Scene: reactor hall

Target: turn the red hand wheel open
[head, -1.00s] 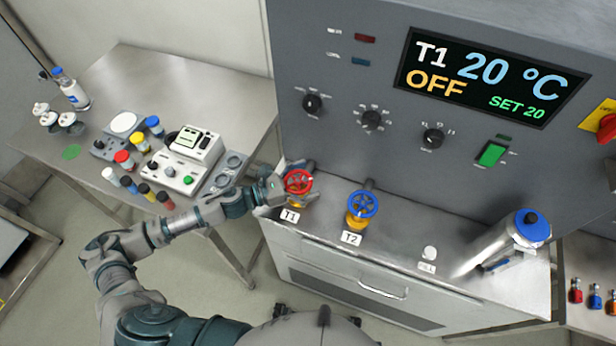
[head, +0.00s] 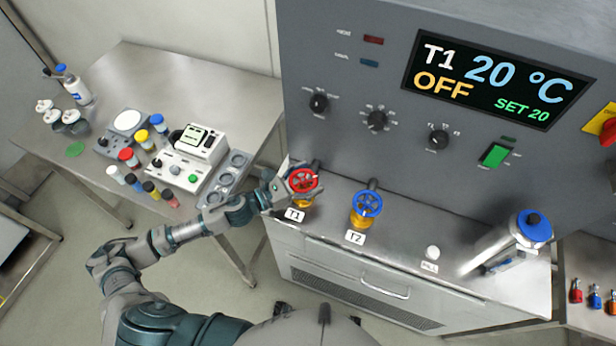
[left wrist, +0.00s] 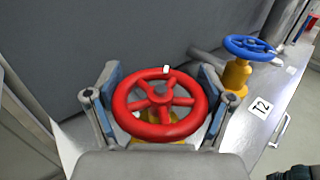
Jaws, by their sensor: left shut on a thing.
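The red hand wheel (head: 303,180) sits on a yellow valve behind the T1 label (head: 294,215) on the steel ledge. In the left wrist view the red wheel (left wrist: 160,104) fills the middle, with a small white mark on its far rim. My left gripper (head: 290,180) is at the wheel. In the left wrist view its two fingers (left wrist: 160,100) stand on the left and right sides of the rim, shut on it. My right gripper is not in view.
A blue hand wheel (head: 367,204) on a yellow valve stands right of the red one, behind the T2 label (head: 355,237). A grey panel (head: 340,140) rises behind. A metal flask (head: 515,240) stands at the ledge's right. A side table (head: 225,100) holds instruments and bottles.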

